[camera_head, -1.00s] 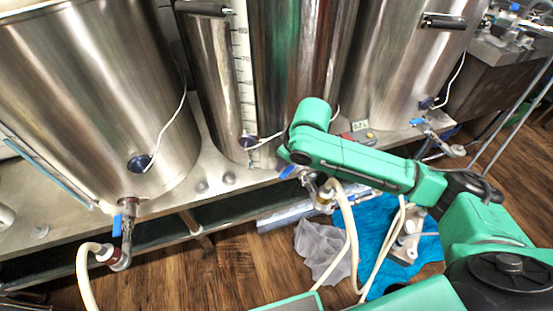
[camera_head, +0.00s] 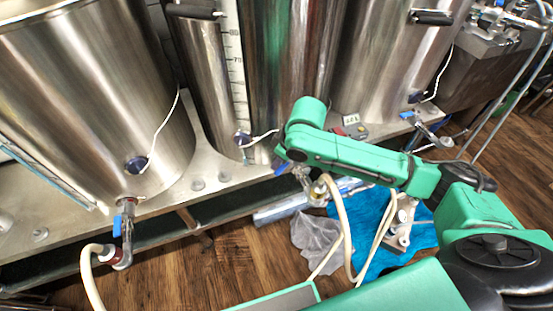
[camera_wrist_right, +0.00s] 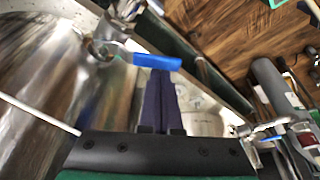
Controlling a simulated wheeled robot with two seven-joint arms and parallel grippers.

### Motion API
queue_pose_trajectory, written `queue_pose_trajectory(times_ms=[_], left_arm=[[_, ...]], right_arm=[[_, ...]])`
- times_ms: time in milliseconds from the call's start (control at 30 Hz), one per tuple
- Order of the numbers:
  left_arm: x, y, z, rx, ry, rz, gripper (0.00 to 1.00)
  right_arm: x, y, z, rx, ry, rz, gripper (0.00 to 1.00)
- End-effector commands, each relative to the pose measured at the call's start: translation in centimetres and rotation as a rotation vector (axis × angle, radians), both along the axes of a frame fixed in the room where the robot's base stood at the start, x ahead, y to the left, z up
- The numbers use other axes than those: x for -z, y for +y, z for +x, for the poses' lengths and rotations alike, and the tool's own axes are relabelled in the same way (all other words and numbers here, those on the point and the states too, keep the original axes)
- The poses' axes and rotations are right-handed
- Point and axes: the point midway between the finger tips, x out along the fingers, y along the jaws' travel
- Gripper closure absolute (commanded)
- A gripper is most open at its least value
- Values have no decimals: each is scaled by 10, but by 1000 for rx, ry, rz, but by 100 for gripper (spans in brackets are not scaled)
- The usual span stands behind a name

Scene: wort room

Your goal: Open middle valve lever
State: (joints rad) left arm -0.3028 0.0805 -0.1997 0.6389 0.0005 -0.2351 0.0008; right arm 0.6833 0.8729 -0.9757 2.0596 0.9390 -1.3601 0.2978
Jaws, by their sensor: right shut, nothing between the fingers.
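The middle valve's blue lever (camera_head: 280,167) shows just under my right arm's end in the head view, with its metal valve body (camera_head: 302,178) beside it and a pale hose below. In the right wrist view the blue lever (camera_wrist_right: 157,62) points right from a metal valve (camera_wrist_right: 108,42). My right gripper (camera_wrist_right: 158,76) is shut and empty, its dark fingers pointing at the lever. The tips overlap the lever's lower edge in that view; I cannot tell whether they touch. In the head view my green arm hides the gripper. My left gripper is not in view.
A left valve with a blue lever (camera_head: 118,221) and a right valve (camera_head: 425,128) flank the middle one. Steel tanks (camera_head: 85,100) stand on a metal shelf (camera_head: 215,182). Hoses (camera_head: 338,215), a blue cloth (camera_head: 400,253) and a grey cloth (camera_head: 315,240) lie below.

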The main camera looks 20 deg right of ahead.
Motion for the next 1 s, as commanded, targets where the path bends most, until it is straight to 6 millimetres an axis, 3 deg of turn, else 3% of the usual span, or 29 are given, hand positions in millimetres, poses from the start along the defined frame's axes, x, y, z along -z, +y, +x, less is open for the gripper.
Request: queue_pose_trajectory(times_ms=[367,600,833,1000], left_arm=[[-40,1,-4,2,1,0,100],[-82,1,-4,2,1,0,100],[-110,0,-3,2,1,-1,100],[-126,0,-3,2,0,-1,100]], right_arm=[[-7,-6,-10,-145,7,-2,100],[-8,-17,-22,-362,6,-1,100],[-6,-29,-31,-574,6,0,100],[-4,-38,-35,-569,6,-1,100]])
